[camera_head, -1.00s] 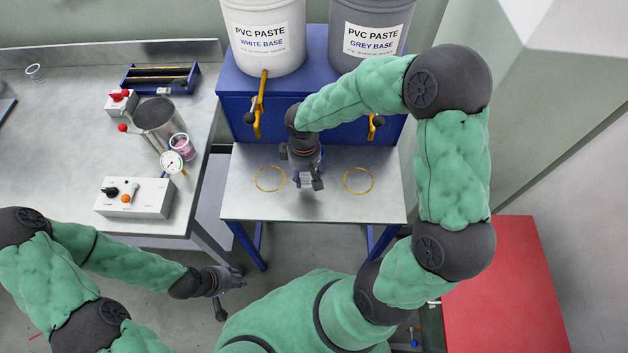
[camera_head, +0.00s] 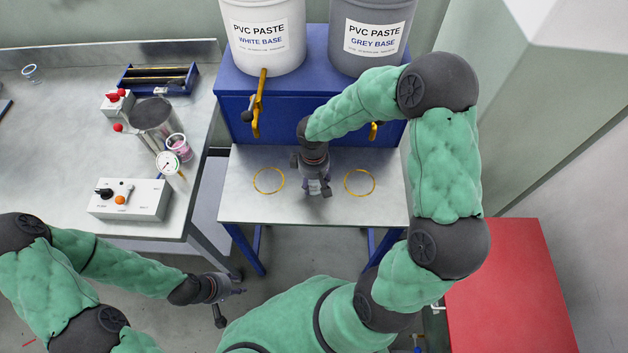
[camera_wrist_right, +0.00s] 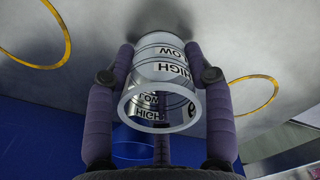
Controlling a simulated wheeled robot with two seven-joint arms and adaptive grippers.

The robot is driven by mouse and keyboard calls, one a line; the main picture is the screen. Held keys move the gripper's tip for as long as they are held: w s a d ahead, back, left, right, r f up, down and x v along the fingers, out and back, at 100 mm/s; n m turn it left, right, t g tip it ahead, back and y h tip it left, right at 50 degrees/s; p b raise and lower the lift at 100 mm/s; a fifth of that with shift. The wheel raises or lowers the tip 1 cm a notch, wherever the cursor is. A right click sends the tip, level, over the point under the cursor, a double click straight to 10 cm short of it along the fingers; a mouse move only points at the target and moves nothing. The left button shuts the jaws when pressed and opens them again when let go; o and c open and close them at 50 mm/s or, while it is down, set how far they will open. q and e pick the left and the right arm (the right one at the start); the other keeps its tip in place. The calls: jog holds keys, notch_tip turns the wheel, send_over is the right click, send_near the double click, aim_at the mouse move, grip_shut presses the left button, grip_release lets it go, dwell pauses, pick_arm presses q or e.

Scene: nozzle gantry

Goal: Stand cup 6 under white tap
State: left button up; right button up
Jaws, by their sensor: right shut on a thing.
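My right gripper (camera_head: 320,190) is shut on a clear cup (camera_wrist_right: 160,80) with LOW and HIGH marks; no number is readable on it. It is over the small metal table (camera_head: 300,212), between the left yellow ring (camera_head: 268,192) and the right yellow ring (camera_head: 359,194). I cannot tell whether the cup touches the tabletop. The white tap (camera_head: 258,105), a yellow spout under the WHITE BASE bucket (camera_head: 264,50), hangs above and behind the left ring. My left gripper (camera_head: 232,302) is empty, its fingers apart, low in front of the tables.
The GREY BASE bucket (camera_head: 370,50) has a tap (camera_head: 373,131), partly hidden by my right arm. The left bench (camera_head: 60,150) holds a metal pot (camera_head: 155,120), a cup with pink contents (camera_head: 178,148), a dial gauge (camera_head: 169,164), a control box (camera_head: 130,200) and another clear cup (camera_head: 31,74).

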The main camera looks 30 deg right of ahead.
jog(key=o, duration=1)
